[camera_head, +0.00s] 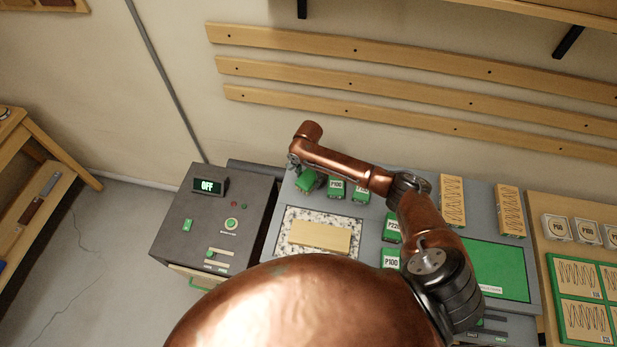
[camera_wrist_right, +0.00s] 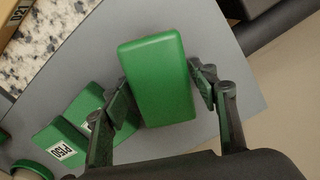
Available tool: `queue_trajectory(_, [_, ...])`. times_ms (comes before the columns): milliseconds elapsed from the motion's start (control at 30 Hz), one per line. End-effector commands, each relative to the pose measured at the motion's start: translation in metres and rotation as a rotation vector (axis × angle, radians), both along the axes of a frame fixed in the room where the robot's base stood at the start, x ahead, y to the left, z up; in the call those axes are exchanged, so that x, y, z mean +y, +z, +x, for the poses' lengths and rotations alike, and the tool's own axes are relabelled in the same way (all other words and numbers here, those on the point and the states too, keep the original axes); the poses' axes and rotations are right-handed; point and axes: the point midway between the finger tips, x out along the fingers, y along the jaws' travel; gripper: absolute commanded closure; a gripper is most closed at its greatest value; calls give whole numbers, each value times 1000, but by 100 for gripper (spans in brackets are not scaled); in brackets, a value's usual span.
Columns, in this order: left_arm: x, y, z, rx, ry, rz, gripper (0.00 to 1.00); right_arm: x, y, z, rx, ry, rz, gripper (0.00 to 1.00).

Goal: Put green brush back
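The green brush, a rounded green block, shows near the far left corner of the grey bench in the head view (camera_head: 309,181). Whether the brush touches the bench is unclear. My left gripper is not in view.
Green labelled blocks (camera_head: 336,187) stand just right of the brush. A wooden board (camera_head: 320,237) lies on a speckled slab (camera_head: 291,216) in front. A dark control box (camera_head: 215,211) reading OFF stands to the left. The wall with wooden rails (camera_head: 350,81) is behind.

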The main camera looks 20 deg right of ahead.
Motion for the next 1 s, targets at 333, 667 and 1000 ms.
queue_trajectory(333, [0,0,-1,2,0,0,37,0,0,0,-1,0,-1,36])
queue_trajectory(667, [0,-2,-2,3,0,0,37,0,36,1,-4,1,0,36])
queue_trajectory(1000, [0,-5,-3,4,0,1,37,0,103,0,-1,1,0,36])
